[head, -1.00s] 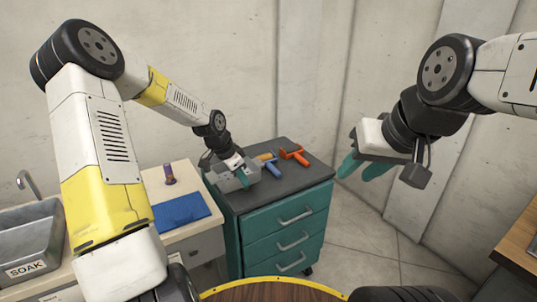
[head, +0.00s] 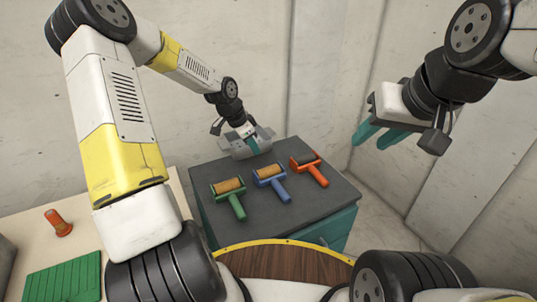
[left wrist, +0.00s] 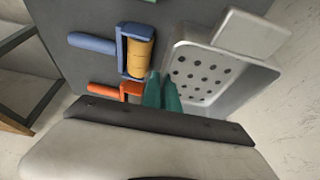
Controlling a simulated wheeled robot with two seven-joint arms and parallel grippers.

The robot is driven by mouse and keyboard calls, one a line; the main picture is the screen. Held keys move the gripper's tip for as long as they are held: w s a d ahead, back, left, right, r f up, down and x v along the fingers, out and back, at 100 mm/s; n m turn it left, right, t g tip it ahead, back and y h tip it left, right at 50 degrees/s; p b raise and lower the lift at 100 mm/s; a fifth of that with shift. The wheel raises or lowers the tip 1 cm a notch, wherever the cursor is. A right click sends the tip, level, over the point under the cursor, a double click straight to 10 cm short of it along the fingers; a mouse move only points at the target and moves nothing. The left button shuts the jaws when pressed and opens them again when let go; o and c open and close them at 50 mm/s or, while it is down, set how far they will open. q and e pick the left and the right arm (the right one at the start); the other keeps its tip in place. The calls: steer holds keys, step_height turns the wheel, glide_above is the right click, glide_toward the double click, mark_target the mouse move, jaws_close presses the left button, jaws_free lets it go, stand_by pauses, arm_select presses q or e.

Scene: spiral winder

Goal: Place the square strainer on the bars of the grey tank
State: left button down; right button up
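The square strainer (head: 232,150) is a light grey pan with a perforated bottom and a flat tab. It shows over the far left edge of the dark cart top in the head view. In the left wrist view the strainer (left wrist: 205,72) fills the right side, its holes facing the camera. My left gripper (head: 252,143) is shut on its side wall; the teal fingertips (left wrist: 163,92) meet at that wall. My right gripper (head: 378,136) is empty, its two teal fingers apart in the air at right. No bars of a grey tank are visible now.
The cart top (head: 205,165) holds a green roller (head: 235,200), a blue roller (head: 272,182) and an orange roller (head: 312,172). A bench at left carries an orange bottle (head: 58,222) and a green ribbed mat (head: 65,280). Concrete walls stand behind.

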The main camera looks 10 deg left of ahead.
arm_select(q)
steer(key=shift+f, duration=3.95)
steer(key=c, duration=1.9)
jaws_free()
steer(key=shift+s, duration=0.1)
